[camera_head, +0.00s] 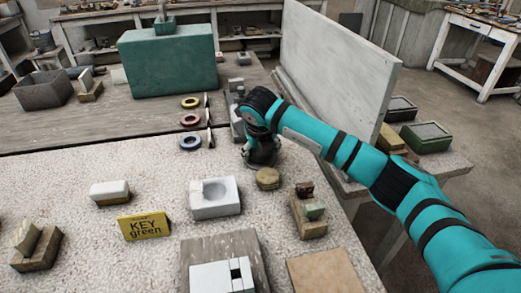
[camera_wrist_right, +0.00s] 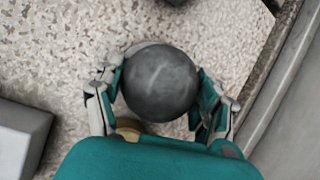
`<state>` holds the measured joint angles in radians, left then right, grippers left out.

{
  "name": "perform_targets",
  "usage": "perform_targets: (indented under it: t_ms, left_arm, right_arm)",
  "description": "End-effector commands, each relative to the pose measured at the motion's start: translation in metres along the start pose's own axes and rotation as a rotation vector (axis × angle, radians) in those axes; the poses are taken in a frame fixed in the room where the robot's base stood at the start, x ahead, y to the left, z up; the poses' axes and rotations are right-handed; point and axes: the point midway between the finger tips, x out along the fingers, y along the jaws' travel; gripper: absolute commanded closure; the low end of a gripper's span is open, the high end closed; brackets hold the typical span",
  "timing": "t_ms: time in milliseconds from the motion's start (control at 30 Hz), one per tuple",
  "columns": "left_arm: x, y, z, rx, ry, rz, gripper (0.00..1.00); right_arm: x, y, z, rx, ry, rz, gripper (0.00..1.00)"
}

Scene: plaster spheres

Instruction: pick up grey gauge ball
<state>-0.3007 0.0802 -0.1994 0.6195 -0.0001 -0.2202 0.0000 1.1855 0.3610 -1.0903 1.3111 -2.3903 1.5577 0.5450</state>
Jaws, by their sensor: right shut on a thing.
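The grey gauge ball (camera_wrist_right: 160,84) is a dark grey, smooth sphere with a light streak, in the middle of the wrist view. My right gripper (camera_wrist_right: 160,95) has its fingers on both sides of the ball and is shut on it. In the head view my right gripper (camera_head: 262,158) points down over the speckled table near its right edge. There the ball is hard to tell apart from the dark gripper. I cannot tell whether the ball is clear of the surface. My left gripper does not show.
A white block with a round hollow (camera_head: 215,198) and a round tan piece (camera_head: 268,178) are close in front of the gripper. A tall pale panel (camera_head: 335,65) stands to the right.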

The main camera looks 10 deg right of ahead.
Motion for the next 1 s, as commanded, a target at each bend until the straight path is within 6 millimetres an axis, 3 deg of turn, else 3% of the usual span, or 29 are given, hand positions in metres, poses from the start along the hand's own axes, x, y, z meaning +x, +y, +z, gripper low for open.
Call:
perform_targets:
  t_ms: [33,267,567,1000]
  left_arm:
    - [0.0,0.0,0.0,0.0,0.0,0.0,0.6]
    - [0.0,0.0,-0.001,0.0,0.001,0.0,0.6]
    - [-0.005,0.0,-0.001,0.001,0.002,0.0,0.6]
    - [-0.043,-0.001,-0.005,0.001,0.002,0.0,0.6]
  right_arm:
    - [0.0,0.0,0.0,0.0,0.0,0.0,0.59]
    - [-0.002,0.0,0.002,0.001,-0.004,0.001,0.87]
    - [-0.01,-0.002,0.005,0.001,-0.006,0.0,0.87]
    - [-0.08,-0.017,0.034,0.001,-0.005,-0.001,0.88]
